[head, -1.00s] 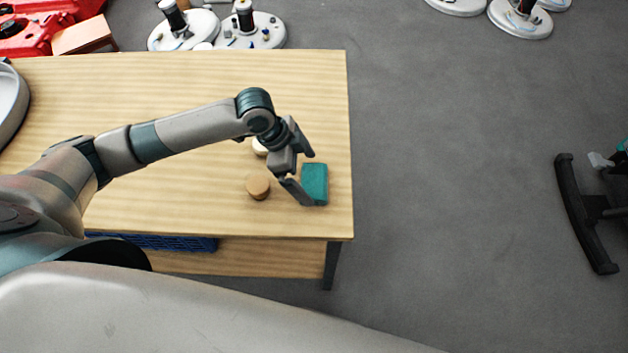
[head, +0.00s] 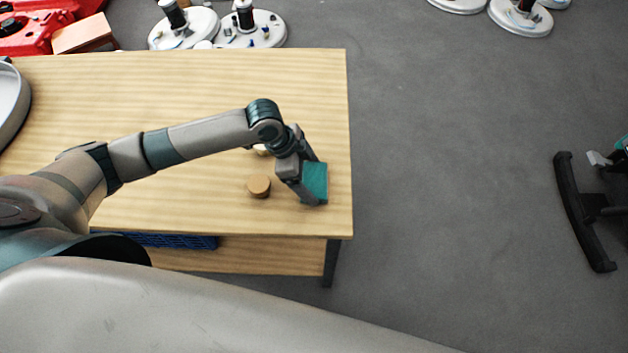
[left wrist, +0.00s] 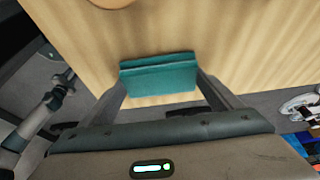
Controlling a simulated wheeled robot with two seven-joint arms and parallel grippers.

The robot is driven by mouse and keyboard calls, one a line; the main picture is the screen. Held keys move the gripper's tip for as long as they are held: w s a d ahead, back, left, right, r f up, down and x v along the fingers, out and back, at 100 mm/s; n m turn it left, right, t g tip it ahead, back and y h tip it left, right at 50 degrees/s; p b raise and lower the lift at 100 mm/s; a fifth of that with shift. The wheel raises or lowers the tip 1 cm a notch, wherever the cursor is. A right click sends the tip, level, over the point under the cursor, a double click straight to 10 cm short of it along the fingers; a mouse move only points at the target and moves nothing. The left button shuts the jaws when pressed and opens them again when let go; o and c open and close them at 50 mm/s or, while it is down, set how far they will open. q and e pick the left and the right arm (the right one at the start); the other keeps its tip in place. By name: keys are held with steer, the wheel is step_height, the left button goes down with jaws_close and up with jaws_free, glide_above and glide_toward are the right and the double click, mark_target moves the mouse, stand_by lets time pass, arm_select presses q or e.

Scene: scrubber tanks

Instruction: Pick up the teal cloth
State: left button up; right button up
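The teal cloth (head: 316,181) is a small folded block near the right edge of the wooden table (head: 200,95). In the left wrist view the cloth (left wrist: 158,74) lies between my finger ends, its folded layers showing. My left gripper (head: 318,184) reaches down over it, its fingers spread wide at opposite ends of the cloth. Whether the fingers touch it is hard to tell. The gripper hides part of the cloth in the head view. My right gripper is not in view.
A round wooden piece (head: 259,186) stands just left of the gripper. A paler round piece (head: 262,150) is partly hidden behind the arm. A grey round tray (head: 10,105) is at the far left. A blue crate (head: 170,241) sits under the tabletop.

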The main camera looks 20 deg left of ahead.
mark_target(319, 179)
arm_select(q)
steer(key=shift+r, duration=0.1)
steer(key=shift+r+b, duration=0.3)
steer(key=shift+r, duration=0.3)
step_height(319, 179, up, 2)
steer(key=shift+r+b, duration=0.1)
steer(key=shift+b, duration=0.3)
steer(key=s+d+r+b, duration=0.1)
steer(key=s+d+r, duration=0.2)
steer(key=s+r, duration=0.4)
steer(key=shift+s+d+r+b, duration=0.2)
steer(key=shift+s+d+b, duration=0.2)
steer(key=shift+s, duration=1.65)
steer(key=shift+o, duration=0.9)
steer(key=shift+c, duration=0.5)
